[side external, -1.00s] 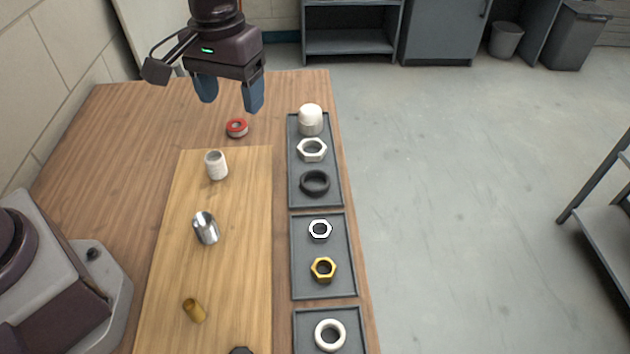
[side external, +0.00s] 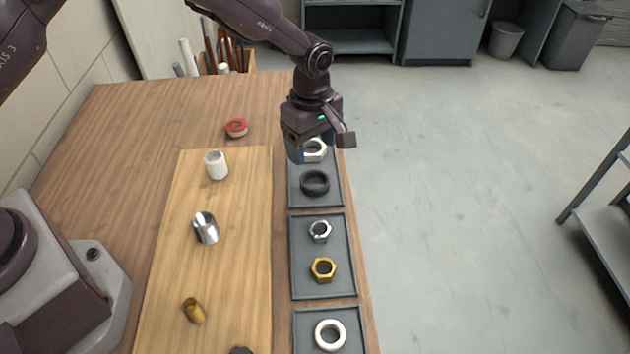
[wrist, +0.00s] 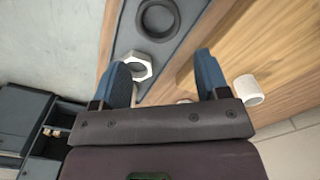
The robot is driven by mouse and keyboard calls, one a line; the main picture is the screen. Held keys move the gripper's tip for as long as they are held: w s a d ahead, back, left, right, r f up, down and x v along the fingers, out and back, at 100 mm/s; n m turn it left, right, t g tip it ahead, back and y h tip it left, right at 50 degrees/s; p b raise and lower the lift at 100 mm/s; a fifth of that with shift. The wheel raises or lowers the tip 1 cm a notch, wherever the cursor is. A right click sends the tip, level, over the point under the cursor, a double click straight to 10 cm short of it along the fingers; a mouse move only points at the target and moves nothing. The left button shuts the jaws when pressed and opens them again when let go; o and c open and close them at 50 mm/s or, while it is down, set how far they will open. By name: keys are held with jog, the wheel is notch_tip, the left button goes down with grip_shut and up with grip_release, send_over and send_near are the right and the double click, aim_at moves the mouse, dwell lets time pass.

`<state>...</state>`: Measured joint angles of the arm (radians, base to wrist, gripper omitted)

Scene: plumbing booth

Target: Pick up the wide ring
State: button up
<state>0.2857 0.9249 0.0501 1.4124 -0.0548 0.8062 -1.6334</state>
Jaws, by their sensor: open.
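Two rings show, and I cannot tell for certain which one the task calls the wide ring. A thick black ring (side external: 315,183) lies flat in the far grey tray (side external: 298,200); it also shows at the top of the wrist view (wrist: 158,20). A white ring (side external: 330,335) lies in the nearest tray (side external: 365,345). My gripper (side external: 309,154) is open and empty above the far tray, beyond the black ring and over a white hex nut (side external: 318,144). In the wrist view, my gripper (wrist: 162,60) has its left finger beside this nut (wrist: 142,67).
The middle tray (side external: 300,290) holds a silver nut (side external: 320,231) and a brass nut (side external: 323,270). A white sleeve (side external: 216,165), a metal tube (side external: 206,228) and a brass piece (side external: 193,310) are on the light board (side external: 245,250). A red-rimmed roll (side external: 237,128) stands behind.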

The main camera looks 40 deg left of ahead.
aim_at(314, 185)
notch_tip(314, 185, down, 9)
jog(key=shift+w+r, duration=0.1)
jog(key=shift+r, duration=0.05)
jog(key=shift+d, duration=0.1)
jog(key=c, duration=0.5)
